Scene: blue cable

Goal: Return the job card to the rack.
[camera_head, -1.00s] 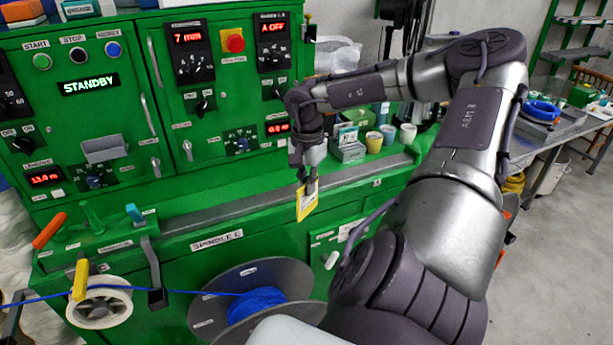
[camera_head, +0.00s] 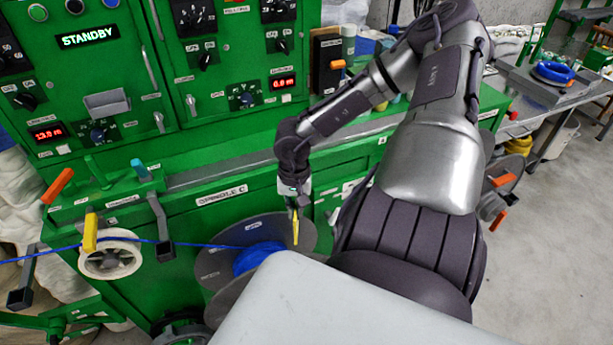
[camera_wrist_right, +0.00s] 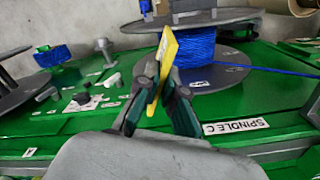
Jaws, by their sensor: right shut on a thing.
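The yellow job card (camera_head: 296,231) hangs from my right gripper (camera_head: 293,206) in front of the cable spool, seen nearly edge-on. In the right wrist view the card (camera_wrist_right: 164,62) stands tilted between the two fingers of the right gripper (camera_wrist_right: 161,85), which are shut on it. The card's printed face cannot be read. A grey pocket-like holder (camera_head: 106,103) is on the green panel at left; I cannot tell whether it is the rack. My left gripper is not in view.
The spool with blue cable (camera_head: 258,258) sits close behind the card. Blue cable (camera_head: 190,244) runs left past a white reel (camera_head: 110,258). Orange and yellow levers (camera_head: 57,186) stick up at left. A bench (camera_head: 560,95) is at right.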

